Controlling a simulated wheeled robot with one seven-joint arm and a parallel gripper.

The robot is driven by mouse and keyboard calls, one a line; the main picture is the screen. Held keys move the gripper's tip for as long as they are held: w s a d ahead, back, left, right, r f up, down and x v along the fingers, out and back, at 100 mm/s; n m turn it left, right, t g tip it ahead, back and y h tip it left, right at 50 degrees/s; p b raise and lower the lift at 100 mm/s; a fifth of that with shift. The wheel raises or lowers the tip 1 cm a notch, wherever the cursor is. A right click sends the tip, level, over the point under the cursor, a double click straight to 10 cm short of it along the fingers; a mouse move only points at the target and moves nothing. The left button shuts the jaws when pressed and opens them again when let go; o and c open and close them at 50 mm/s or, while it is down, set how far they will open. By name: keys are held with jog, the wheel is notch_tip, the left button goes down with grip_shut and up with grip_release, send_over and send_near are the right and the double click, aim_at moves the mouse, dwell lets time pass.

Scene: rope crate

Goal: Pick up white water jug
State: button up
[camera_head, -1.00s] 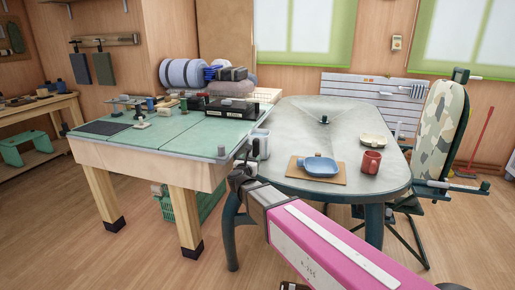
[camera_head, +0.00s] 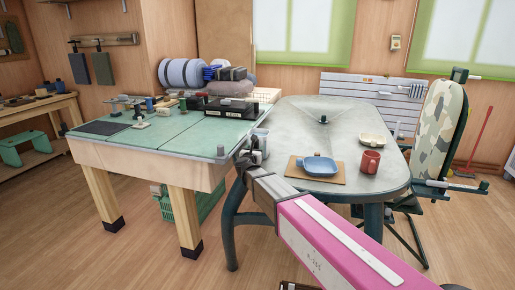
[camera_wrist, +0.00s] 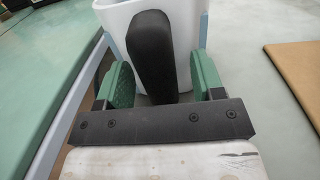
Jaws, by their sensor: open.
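The white water jug (camera_head: 264,134) stands near the left end of the grey table, close to the green-topped bench, partly hidden behind my gripper (camera_head: 248,156). In the wrist view the jug (camera_wrist: 184,17) shows its white body at the top, cut off by the frame edge, with a black handle (camera_wrist: 152,52) facing me. My gripper (camera_wrist: 165,78) is open, with a green finger pad on each side of the handle. A gap shows between each pad and the handle. I cannot tell whether the fingertips touch the jug's body.
The grey table (camera_head: 290,120) also holds a blue dish (camera_head: 318,166) on a brown board (camera_head: 299,177), a red mug (camera_head: 370,161) and a cream bowl (camera_head: 372,139). The green-topped bench (camera_head: 170,137) adjoins on the left.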

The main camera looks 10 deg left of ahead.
grip_shut()
jog(key=shift+r, duration=0.2)
jog(key=shift+r, duration=0.65)
notch_tip(320, 180, up, 3)
jog(key=shift+s+f, duration=0.1)
jog(key=s+a+r, duration=0.4)
jog(key=s+r, duration=0.2)
jog(key=s, duration=0.4)
jog(key=shift+s+a+r, duration=0.25)
jog(key=shift+a+r, duration=0.05)
jog(key=shift+a, duration=0.1)
